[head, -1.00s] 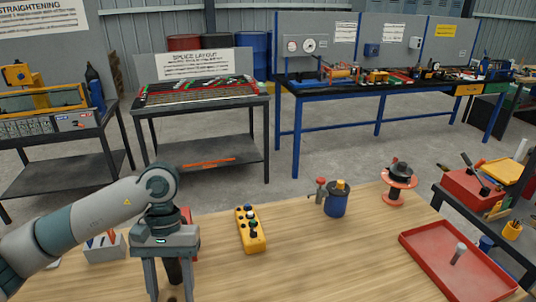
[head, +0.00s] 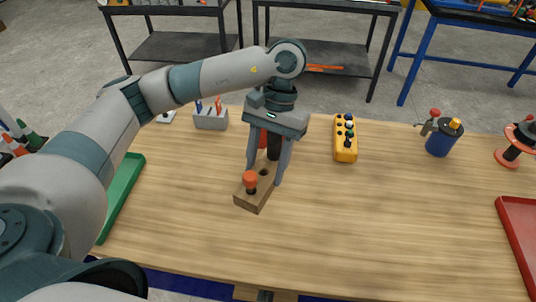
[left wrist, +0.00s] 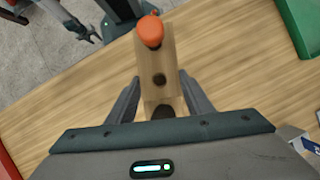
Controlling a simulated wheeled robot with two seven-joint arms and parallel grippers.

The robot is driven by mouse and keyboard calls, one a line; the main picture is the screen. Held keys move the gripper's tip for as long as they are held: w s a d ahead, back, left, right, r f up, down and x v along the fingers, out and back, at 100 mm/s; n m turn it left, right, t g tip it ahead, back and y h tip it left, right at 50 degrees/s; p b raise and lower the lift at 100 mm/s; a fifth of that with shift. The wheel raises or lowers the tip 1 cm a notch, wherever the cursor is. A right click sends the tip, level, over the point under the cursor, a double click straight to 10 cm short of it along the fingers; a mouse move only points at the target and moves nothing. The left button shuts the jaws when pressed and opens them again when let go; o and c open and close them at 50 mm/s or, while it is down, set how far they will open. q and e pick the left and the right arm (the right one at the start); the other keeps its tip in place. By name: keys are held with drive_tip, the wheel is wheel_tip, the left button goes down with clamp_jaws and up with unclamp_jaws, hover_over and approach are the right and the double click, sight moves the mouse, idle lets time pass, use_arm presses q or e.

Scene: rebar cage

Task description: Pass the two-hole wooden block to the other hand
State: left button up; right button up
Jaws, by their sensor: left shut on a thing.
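The wooden block (head: 256,192) is a narrow brown bar held just above or on the table; I cannot tell which. An orange-topped peg (head: 250,180) stands at its near end, with a dark hole behind it. My left gripper (head: 267,178) is shut on the block, one finger along each long side. The left wrist view shows the block (left wrist: 160,62) between the fingers, with a round hole and a second dark spot nearer the palm. My right gripper (left wrist: 84,32) shows small beyond the table edge in the left wrist view, apparently open and empty; the head view does not show it.
A yellow button box (head: 345,140) stands right of the left gripper, and a grey holder (head: 211,119) behind it. A blue canister (head: 444,138) and red tray (head: 516,245) are at the right, a green tray (head: 122,195) at the left. The middle front table is clear.

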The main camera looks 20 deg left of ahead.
use_arm(q)
drive_tip(key=w+d+r+m+t+y, duration=0.1)
drive_tip(key=w+d+r+m, duration=0.3)
drive_tip(key=d, duration=0.9)
wheel_tip(320, 180, up, 6)
drive_tip(key=m+y, duration=0.1)
drive_tip(key=m, duration=0.2)
drive_tip(key=shift+f+y, duration=0.25)
drive_tip(key=shift+y, duration=0.15)
drive_tip(key=shift+w, duration=0.1)
